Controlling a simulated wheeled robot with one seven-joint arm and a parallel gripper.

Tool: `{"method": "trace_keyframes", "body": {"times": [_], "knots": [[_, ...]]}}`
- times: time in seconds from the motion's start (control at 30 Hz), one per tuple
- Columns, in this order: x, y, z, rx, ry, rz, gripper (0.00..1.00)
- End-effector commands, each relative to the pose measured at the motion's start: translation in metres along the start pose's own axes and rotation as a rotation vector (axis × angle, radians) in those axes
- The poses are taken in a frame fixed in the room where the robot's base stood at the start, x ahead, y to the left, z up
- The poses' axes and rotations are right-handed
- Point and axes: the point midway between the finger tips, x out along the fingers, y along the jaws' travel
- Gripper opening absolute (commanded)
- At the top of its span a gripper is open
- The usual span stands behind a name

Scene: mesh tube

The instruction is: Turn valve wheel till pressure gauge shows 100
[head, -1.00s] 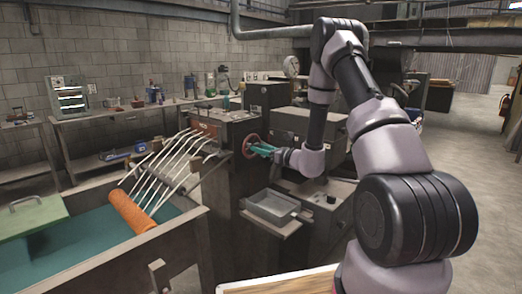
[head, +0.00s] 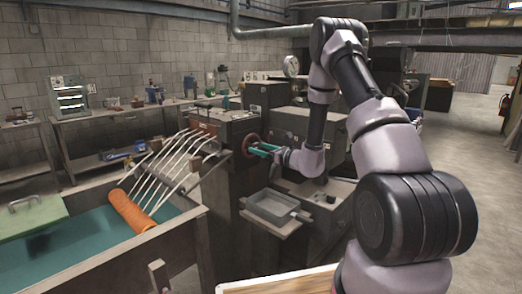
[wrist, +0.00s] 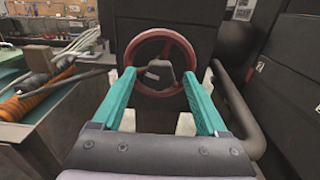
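The red valve wheel (head: 251,145) is on the face of the dark machine in the middle of the head view. In the wrist view the wheel (wrist: 160,36) is straight ahead, with a dark hub at its centre. My gripper (head: 258,149) reaches toward it from the right. In the wrist view my gripper (wrist: 160,75) has its two teal fingers spread wide, one on each side of the wheel's lower part, with nothing between them. I cannot tell whether the fingertips touch the rim. The round white pressure gauge (head: 291,66) is above the machine; its reading is too small to make out.
A grey tray (head: 272,206) juts out below my gripper. An orange mesh tube (head: 132,212) lies over a green-lined trough (head: 90,246) at left, beside several pale rods. A dark curved pipe (wrist: 238,112) runs close to the right finger.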

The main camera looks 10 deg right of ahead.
Motion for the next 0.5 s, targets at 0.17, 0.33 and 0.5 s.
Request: {"method": "trace_keyframes", "body": {"times": [0.17, 0.33, 0.5], "knots": [[-0.009, -0.001, 0.0, 0.001, -0.001, -0.001, 0.76], [-0.04, -0.002, 0.0, 0.001, 0.001, -0.003, 0.76], [-0.075, -0.002, -0.001, 0.001, 0.002, -0.004, 0.76]]}}
